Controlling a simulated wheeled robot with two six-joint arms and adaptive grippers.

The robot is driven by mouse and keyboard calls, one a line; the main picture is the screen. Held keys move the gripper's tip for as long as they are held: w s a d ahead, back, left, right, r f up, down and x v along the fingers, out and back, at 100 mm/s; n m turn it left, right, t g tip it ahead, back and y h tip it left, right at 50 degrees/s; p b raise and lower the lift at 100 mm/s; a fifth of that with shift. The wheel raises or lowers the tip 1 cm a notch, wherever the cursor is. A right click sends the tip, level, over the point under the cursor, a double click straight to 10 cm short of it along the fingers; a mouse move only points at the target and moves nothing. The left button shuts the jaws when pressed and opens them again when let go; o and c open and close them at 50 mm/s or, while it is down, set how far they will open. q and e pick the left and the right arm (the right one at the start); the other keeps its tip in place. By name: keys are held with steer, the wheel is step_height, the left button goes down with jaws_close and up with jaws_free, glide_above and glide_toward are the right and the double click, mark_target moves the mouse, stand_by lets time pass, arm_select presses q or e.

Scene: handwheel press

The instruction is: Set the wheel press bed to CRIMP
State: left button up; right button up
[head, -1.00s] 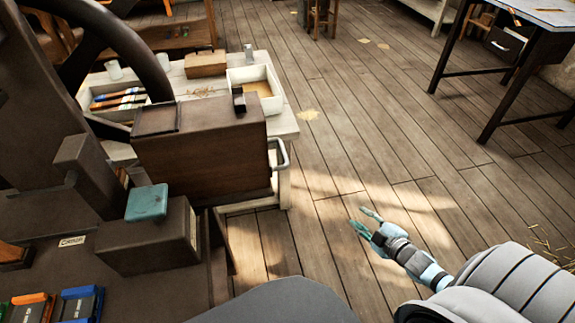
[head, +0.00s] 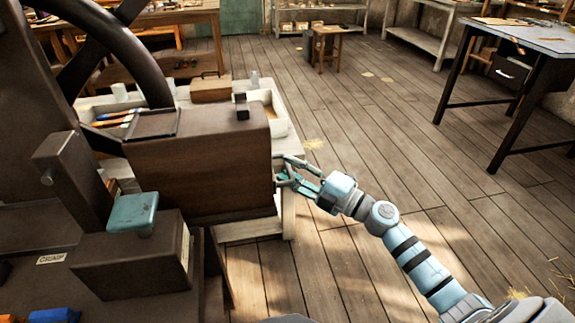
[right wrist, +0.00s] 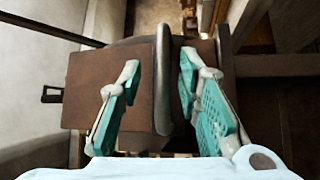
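The press has a dark handwheel (head: 115,45) at the upper left and a brown box-shaped body (head: 200,175). A label reading CRIMP (head: 51,259) sits on the dark bed surface at the lower left. A teal pad (head: 133,212) tops a smaller brown block. My right gripper (head: 281,171) is at the right side of the brown body, where the grey handle is. In the right wrist view its fingers are spread, with the handle bar (right wrist: 162,85) between them. The right finger is close to the bar; contact is unclear. My left gripper is out of view.
A pale bench with a white tray (head: 282,128) and a small wooden box (head: 211,89) stands behind the press. Blue and orange blocks (head: 50,315) show at the lower left edge. A dark-legged table (head: 535,35) stands at the right. The floor between is open.

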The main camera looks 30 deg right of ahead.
steer(key=shift+x, duration=0.8)
steer(key=shift+f, duration=0.15)
jaws_close()
steer(key=shift+a, duration=0.1)
